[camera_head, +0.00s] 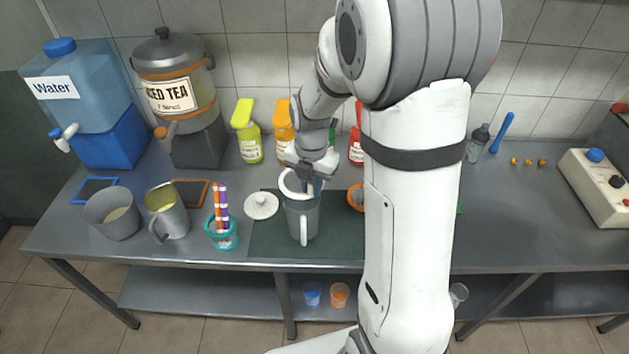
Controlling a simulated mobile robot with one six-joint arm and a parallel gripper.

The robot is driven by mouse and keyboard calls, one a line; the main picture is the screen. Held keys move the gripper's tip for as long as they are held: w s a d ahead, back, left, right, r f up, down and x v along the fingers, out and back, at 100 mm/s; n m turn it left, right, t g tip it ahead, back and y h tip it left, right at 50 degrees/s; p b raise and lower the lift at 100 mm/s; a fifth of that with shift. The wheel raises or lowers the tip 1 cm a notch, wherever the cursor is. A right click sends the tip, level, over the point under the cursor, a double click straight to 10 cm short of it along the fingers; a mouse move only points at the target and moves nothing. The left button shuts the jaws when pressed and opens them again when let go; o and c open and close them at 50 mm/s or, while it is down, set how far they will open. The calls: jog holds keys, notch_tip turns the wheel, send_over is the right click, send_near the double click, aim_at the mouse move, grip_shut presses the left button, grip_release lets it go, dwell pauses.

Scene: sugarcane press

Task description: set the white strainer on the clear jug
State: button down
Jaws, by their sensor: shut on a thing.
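My gripper (312,182) is just above the mouth of the clear jug and is shut on the white strainer. The white strainer (287,184) shows as a round white rim at the jug's top, partly hidden by the gripper. It looks a little tilted; I cannot tell whether it touches the jug. The clear jug (301,218) looks grey and see-through, stands upright on a dark mat, and has a pale handle facing the front.
A white lid (261,206) lies left of the jug on the dark mat (267,241). A teal cup of straws (222,232), a grey pitcher (167,212) and a grey pot (113,214) stand farther left. Bottles (248,143) stand behind.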

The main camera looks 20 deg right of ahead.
aim_at(312, 209)
jog(key=shift+f+b, duration=1.9)
jog(key=shift+f, duration=0.8)
jog(key=c, duration=1.3)
grip_release()
jog(key=shift+f, duration=0.1)
jog(key=o, duration=0.5)
jog(key=shift+w, duration=0.1)
jog(key=shift+r+p, duration=2.35)
jog(key=shift+r, duration=1.25)
